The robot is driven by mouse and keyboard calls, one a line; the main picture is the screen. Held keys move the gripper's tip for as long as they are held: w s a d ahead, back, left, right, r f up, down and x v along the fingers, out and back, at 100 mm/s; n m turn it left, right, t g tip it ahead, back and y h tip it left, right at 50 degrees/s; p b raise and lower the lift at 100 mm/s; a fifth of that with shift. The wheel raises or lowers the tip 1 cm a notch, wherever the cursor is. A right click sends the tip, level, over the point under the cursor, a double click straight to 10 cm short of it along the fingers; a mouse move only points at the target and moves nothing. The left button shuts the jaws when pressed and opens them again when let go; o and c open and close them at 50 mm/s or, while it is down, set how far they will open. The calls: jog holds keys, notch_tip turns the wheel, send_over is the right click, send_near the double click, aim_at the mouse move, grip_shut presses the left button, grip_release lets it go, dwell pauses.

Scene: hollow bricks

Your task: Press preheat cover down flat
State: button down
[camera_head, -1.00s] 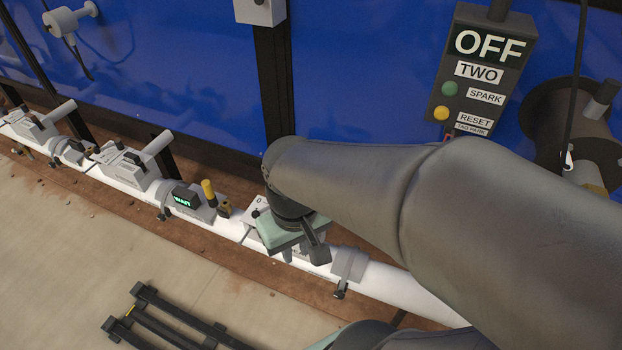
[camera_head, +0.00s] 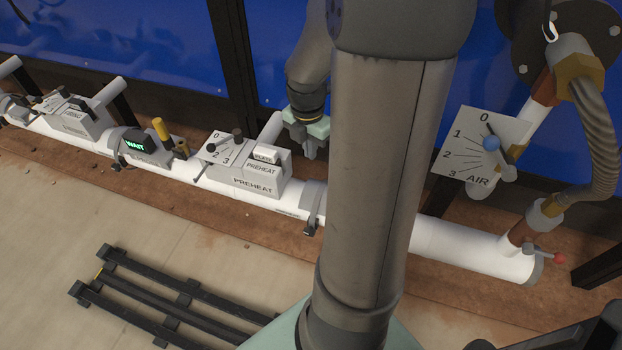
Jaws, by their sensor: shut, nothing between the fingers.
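The preheat unit (camera_head: 245,182) is a pale grey box on the white pipe, marked PREHEAT on its front. A pale block at its right end (camera_head: 262,168) also reads PREHEAT, with a small raised, labelled piece on top. I cannot tell for sure which part is the cover or whether it lies flat. My gripper (camera_head: 309,152) is shut and empty, just right of and behind the unit. It appears apart from the block. My arm hides the pipe and wall to the right of the gripper.
A numbered dial plate (camera_head: 220,147) with a dark knob adjoins the preheat unit on its left. A WAIT display (camera_head: 136,146) and yellow-topped lever (camera_head: 160,130) are farther left. The AIR dial (camera_head: 480,150) stands right of my arm. Black rails (camera_head: 180,298) lie on the floor in front.

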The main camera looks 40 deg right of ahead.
aim_at(321, 192)
jog(key=d+f+n+b, duration=0.1)
jog(key=d+f+n, duration=0.2)
jog(key=d+f, duration=0.1)
jog(key=shift+w+n, duration=0.1)
jog(key=shift+n, duration=0.3)
notch_tip(321, 192, down, 14)
jog(key=b, duration=0.5)
jog(key=shift+f, duration=1)
